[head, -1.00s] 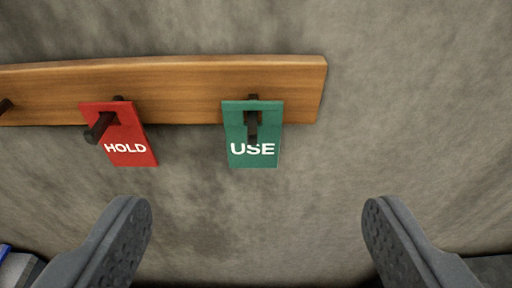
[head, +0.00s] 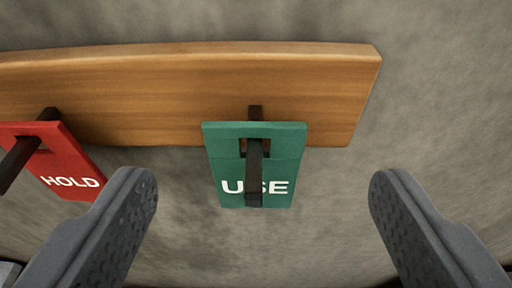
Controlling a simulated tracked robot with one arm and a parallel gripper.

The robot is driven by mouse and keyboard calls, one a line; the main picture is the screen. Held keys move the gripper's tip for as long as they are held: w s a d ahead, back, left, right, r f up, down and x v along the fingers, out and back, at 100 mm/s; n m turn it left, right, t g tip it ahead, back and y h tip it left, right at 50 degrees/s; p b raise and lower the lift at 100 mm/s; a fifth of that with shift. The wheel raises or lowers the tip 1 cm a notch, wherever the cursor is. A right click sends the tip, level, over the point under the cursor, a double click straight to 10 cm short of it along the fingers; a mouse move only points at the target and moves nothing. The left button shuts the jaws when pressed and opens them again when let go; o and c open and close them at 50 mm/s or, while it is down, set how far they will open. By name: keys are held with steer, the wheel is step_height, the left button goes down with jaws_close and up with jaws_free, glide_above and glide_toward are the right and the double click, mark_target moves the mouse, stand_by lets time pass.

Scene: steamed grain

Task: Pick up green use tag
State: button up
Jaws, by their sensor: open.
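The green USE tag (head: 229,165) hangs from a dark peg (head: 254,175) on a wooden rail in the head view, slightly left of the middle. The peg passes through the tag's slot and covers part of the lettering. My gripper (head: 262,190) is open and empty. Its two fingers stand wide apart, one on each side of the tag in the picture, and neither appears to touch it. The gap in depth to the tag is hard to judge.
The red HOLD tag (head: 68,166) hangs on another peg to the left, close beside my left finger in the picture. The wooden rail (head: 180,90) runs along the grey wall (head: 440,110) and ends right of the green tag. Bare wall lies to the right.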

mark_target(254, 133)
steer(key=shift+a+p+x, duration=0.2)
steer(key=shift+p+x, duration=0.65)
steer(key=shift+x, duration=1.1)
steer(key=shift+w+f, duration=0.2)
steer(key=shift+w, duration=0.5)
steer(key=shift+s, duration=0.1)
steer(key=c, duration=1)
